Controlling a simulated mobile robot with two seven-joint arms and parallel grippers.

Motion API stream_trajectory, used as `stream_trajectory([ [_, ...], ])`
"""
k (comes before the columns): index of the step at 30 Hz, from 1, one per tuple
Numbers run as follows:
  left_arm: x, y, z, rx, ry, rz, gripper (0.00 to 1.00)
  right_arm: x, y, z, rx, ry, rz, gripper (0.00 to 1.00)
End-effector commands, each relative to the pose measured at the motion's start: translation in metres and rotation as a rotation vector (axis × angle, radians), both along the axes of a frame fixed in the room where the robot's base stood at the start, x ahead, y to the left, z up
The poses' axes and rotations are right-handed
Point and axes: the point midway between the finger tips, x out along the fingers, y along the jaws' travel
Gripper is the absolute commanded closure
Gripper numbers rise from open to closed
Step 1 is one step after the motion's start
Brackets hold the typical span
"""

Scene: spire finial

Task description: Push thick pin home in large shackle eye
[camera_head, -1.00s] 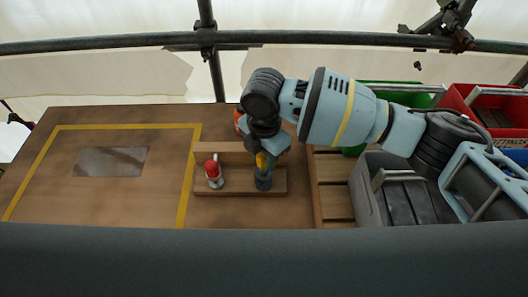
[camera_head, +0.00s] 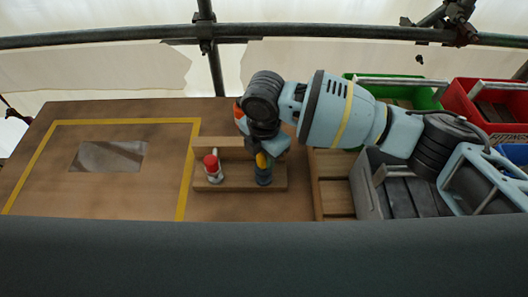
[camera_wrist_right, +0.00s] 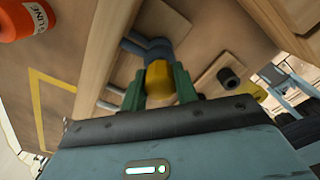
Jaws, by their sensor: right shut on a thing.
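My right gripper (camera_head: 264,153) reaches down over the wooden stand (camera_head: 236,184). In the right wrist view its green fingers (camera_wrist_right: 158,88) are shut on a thick pin with a yellow head (camera_wrist_right: 160,80). The large blue shackle (camera_wrist_right: 148,48) is directly beyond the pin in that view. In the head view the blue shackle (camera_head: 264,176) stands at the stand's right end, with the yellow pin (camera_head: 262,160) at its top, partly hidden by the gripper. How deep the pin sits in the eye is hidden. My left gripper is not in view.
A smaller shackle with a red part (camera_head: 211,163) stands left on the stand. An orange cylinder (camera_wrist_right: 27,22) shows in the wrist view. Grey (camera_head: 373,193), green (camera_head: 385,90) and red (camera_head: 490,102) crates stand right. The yellow-outlined area (camera_head: 60,180) at left holds only a flat grey plate (camera_head: 108,156).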

Motion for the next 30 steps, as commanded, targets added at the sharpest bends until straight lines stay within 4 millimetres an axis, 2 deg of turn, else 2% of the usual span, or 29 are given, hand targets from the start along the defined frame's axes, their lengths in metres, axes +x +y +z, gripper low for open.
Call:
stream_trajectory([
  [23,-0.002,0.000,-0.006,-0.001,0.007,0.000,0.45,-0.002,0.001,-0.024,0.003,0.008,0.000,0.94],
  [24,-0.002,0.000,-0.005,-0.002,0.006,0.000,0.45,-0.002,0.001,-0.024,0.004,0.008,-0.001,0.66],
  [29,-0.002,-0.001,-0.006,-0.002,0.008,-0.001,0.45,-0.003,0.002,-0.025,0.004,0.012,0.001,0.45],
  [30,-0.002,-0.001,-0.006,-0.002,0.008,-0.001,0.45,-0.003,0.002,-0.025,0.004,0.013,0.002,0.45],
])
